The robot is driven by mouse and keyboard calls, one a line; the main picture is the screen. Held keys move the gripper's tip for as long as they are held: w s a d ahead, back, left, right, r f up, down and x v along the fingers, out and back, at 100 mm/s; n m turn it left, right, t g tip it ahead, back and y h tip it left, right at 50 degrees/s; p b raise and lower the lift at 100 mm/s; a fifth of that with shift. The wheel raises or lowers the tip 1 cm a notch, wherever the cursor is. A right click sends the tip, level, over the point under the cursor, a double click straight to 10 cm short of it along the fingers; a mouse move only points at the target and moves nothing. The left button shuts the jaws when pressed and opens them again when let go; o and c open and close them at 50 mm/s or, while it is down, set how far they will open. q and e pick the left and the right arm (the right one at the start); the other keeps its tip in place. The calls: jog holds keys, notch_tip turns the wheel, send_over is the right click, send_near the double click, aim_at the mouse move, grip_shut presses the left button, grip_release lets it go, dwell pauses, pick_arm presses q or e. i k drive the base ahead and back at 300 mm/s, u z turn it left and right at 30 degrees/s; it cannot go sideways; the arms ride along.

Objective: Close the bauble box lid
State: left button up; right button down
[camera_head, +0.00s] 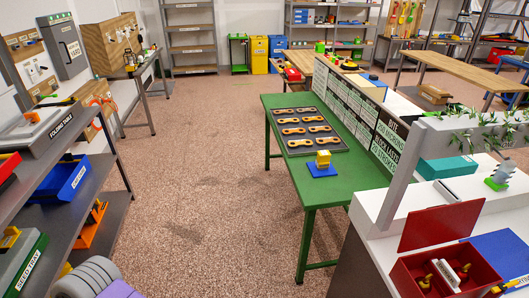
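A red box (405,278) stands on the white counter at the lower right, cut off by the bottom edge of the head view. I take it as the bauble box. Its red lid (440,225) is open and stands up, tilted, from the far side of the box. Yellow pieces and a white ribbed piece (449,274) lie inside. Neither of my grippers is in view, so I cannot tell how they stand to the lid.
A blue panel (500,252) lies right of the box. A grey post (398,172) rises behind the lid. A green table (275,118) with a dark tray (337,146) stands further off. Loaded shelves line the left. The speckled floor (210,190) between is clear.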

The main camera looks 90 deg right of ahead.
aim_at(438, 224)
jog(key=z, duration=2.45)
jog(key=i, duration=2.45)
jog(key=z, duration=1.25)
